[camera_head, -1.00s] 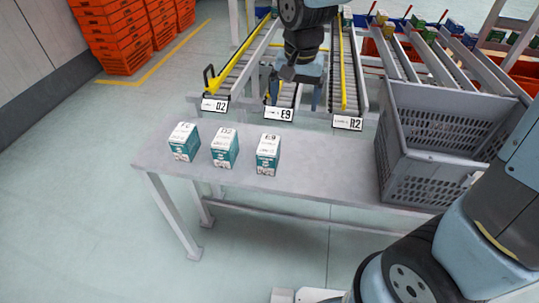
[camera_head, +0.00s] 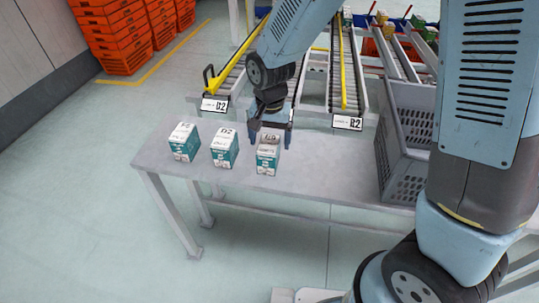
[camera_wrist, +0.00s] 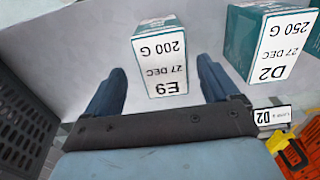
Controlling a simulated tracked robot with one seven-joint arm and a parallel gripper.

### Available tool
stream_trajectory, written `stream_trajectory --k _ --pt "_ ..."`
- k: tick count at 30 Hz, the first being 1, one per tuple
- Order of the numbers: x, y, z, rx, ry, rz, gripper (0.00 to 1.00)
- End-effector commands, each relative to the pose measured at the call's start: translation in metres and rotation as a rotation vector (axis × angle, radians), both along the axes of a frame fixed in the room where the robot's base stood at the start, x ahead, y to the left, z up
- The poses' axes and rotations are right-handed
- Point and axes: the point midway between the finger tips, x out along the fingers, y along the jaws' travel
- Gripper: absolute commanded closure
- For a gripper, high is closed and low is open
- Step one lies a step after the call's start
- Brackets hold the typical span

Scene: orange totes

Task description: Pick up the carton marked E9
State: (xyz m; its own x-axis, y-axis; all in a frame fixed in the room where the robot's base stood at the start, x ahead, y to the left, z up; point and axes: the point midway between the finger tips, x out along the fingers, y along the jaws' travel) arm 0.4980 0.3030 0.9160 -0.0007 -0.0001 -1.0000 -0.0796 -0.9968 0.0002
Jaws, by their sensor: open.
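The carton marked E9 (camera_head: 267,158) is white and teal and stands upright on the grey table, rightmost of three cartons. In the wrist view its label (camera_wrist: 163,62) reads E9, 27 DEC, 200 G, upside down. My gripper (camera_head: 271,133) is open just above the E9 carton. In the wrist view my two fingers (camera_wrist: 160,88) lie to either side of the carton, with a gap on each side. I cannot tell how far down the fingers reach beside it.
The D2 carton (camera_head: 224,148) stands just left of E9, and another carton (camera_head: 184,142) is farther left. A grey crate (camera_head: 397,160) stands at the table's right. Roller lanes with D2 (camera_head: 215,104) and R2 (camera_head: 347,123) signs lie behind. The table's front left (camera_head: 200,175) is bare.

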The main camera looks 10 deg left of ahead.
Motion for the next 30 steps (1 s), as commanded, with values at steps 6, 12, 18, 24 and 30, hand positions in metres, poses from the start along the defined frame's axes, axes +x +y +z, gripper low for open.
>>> stream_trajectory --k 6,12,18,24,30 --pt "0.000 0.001 -0.013 -0.001 0.001 0.000 0.12" --pt "0.001 0.004 -0.039 -0.002 0.002 0.000 0.12" --pt "0.001 0.004 -0.054 -0.001 0.001 0.001 0.12" --pt "0.001 0.004 -0.055 0.000 0.000 0.001 0.12" --pt "0.001 0.005 -0.054 0.000 0.000 0.001 0.25"
